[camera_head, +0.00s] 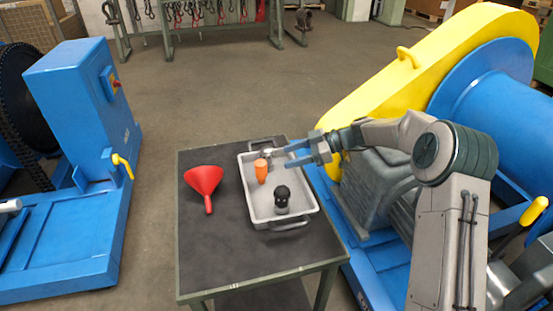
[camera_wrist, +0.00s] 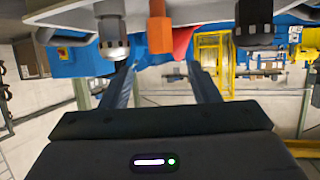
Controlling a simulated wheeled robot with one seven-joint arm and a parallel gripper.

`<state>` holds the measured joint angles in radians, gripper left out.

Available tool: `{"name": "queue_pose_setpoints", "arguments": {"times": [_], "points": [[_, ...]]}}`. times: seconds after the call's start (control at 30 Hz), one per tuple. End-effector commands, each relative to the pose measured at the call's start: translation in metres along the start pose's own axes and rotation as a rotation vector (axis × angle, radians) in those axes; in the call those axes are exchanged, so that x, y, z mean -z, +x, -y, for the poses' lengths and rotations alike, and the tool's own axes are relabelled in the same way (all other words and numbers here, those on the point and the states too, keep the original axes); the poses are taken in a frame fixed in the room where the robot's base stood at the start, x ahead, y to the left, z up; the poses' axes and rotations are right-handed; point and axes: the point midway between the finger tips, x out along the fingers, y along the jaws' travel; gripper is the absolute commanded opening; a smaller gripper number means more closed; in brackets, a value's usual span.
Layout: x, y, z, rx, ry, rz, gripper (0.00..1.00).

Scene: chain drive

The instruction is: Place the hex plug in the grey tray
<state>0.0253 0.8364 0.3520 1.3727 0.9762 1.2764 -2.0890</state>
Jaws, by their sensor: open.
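The grey tray (camera_head: 312,207) lies on a dark-topped table; its rim also shows along the top of the upside-down wrist view (camera_wrist: 205,17). An orange flat-sided piece (camera_head: 261,173), perhaps the hex plug, stands upright in the tray; in the wrist view (camera_wrist: 160,35) it is wider at its free end. A silver piece (camera_head: 267,152) with a dark end stands at the tray's far end, also in the wrist view (camera_wrist: 112,30). My gripper (camera_head: 289,155) is open and empty above the tray's far right side, apart from the pieces. Its fingers frame the wrist view (camera_wrist: 165,85).
A black round-topped piece (camera_head: 282,198) stands in the near half of the tray. A red funnel (camera_head: 204,182) lies left of the tray. The table's front (camera_head: 235,265) is clear. Blue machines stand on both sides; the right one has a yellow guard (camera_head: 400,75).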

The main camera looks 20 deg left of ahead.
Motion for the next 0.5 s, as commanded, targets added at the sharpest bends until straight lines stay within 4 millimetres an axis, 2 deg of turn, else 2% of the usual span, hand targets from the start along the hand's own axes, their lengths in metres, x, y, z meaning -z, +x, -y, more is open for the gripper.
{"name": "queue_pose_setpoints", "arguments": {"times": [0.13, 0.37, 0.5], "points": [[0.001, -0.015, 0.000, -0.001, 0.000, -0.001, 0.55], [0.000, -0.019, 0.000, 0.000, 0.001, 0.001, 0.55], [0.002, -0.022, 0.009, 0.005, 0.046, 0.044, 0.55]]}}
